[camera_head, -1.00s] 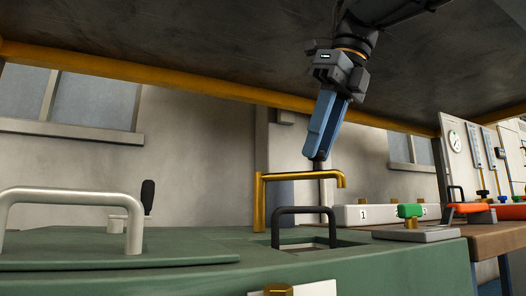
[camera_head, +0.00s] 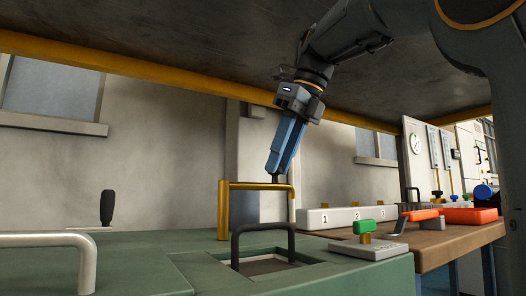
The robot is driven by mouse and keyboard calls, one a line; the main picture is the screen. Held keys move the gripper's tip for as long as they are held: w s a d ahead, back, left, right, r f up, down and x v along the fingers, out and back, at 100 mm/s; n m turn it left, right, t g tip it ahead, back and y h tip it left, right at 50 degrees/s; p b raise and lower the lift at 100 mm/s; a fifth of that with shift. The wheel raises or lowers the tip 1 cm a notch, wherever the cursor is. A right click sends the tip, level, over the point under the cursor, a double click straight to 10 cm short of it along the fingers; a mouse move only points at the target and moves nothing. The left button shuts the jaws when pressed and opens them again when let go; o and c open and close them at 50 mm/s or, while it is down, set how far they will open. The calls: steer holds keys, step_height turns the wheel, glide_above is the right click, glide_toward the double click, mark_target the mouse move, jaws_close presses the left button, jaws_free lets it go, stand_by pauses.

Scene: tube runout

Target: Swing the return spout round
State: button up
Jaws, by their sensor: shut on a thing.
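The brass return spout (camera_head: 252,186) rises from the green housing (camera_head: 150,262) as an upright post with a level arm running right and a downturned end. My gripper (camera_head: 276,179) comes down from above, its blue fingers close together. Their dark tips meet the spout's level arm near its right end, and the gripper is shut on it. The exact contact is small and partly hidden.
A black handle (camera_head: 235,246) stands over a square opening in front of the spout. A pale handle (camera_head: 88,262) and a black-knobbed lever (camera_head: 107,208) are left. A numbered white block (camera_head: 340,217), a green-handled valve (camera_head: 364,227) and an orange lever (camera_head: 420,215) are right. A dark canopy hangs overhead.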

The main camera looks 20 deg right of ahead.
steer(key=shift+w, duration=0.35)
steer(key=o, duration=0.8)
steer(key=shift+o, duration=0.2)
steer(key=shift+r, duration=0.1)
step_height(320, 180, up, 7)
steer(key=p, duration=0.8)
steer(key=shift+p, duration=0.35)
steer(key=p+v, duration=0.3)
steer(key=v, duration=0.4)
steer(key=shift+r+p, duration=0.25)
steer(key=shift+p, duration=0.15)
